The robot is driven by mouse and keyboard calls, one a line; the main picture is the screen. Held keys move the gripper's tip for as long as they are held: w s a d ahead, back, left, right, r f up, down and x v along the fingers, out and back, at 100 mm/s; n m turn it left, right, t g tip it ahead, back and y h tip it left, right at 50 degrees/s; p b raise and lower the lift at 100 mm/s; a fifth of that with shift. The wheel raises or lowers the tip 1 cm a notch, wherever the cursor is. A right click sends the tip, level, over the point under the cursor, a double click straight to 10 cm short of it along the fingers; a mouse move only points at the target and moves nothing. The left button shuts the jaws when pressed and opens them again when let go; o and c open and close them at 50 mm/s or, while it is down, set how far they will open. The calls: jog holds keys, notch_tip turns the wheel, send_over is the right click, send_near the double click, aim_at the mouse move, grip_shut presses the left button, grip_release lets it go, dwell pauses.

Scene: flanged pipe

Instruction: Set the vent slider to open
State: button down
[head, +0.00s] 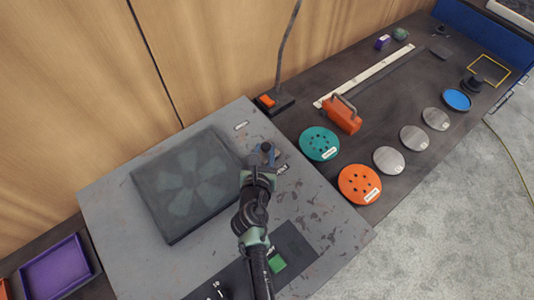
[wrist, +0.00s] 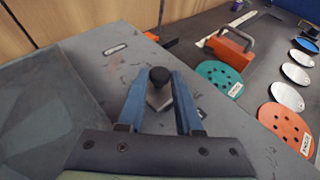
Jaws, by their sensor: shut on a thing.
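The vent slider's round black knob (wrist: 160,75) stands on a grey metal piece, between the blue fingers of my gripper (wrist: 159,92) in the wrist view. The fingers are shut on it. In the head view my gripper (head: 262,156) is at the right side of the dark vent panel (head: 150,192), which has a faint fan-shaped pattern, and the knob (head: 267,146) shows at its tip. A small white label (head: 241,126) lies beyond the knob, and another label (head: 282,168) is partly hidden beside my gripper. I cannot read either label or see the slider's track.
Right of the grey plate (head: 110,205) lie a teal disc (head: 319,143), an orange disc (head: 359,184), several grey discs and an orange block with a handle (head: 341,117). A switch box (head: 274,102) with a cable stands behind. A green block (head: 277,262) is near my arm.

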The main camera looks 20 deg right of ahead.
jog(key=w, duration=0.2)
jog(key=w+a+b, duration=0.1)
jog(key=w, duration=0.1)
jog(key=w+a+b, duration=0.1)
jog(key=w, duration=0.1)
jog(key=shift+w+a+f, duration=0.1)
jog(key=shift+a+f, duration=0.1)
jog(key=shift+a, duration=0.05)
jog(key=shift+w+a+r, duration=0.1)
jog(key=shift+w+a, duration=0.05)
jog(key=shift+w, duration=0.1)
jog(key=shift+r, duration=0.15)
jog(key=c, duration=0.8)
grip_release()
jog(key=shift+a, duration=0.1)
jog(key=shift+c, duration=0.2)
jog(key=shift+o, duration=1.2)
jog(key=shift+w, duration=0.15)
jog(key=shift+s, duration=0.2)
jog(key=p+v, duration=0.1)
jog(key=v, duration=1.1)
jog(key=shift+s+r, duration=0.2)
jog(key=shift+s, duration=0.05)
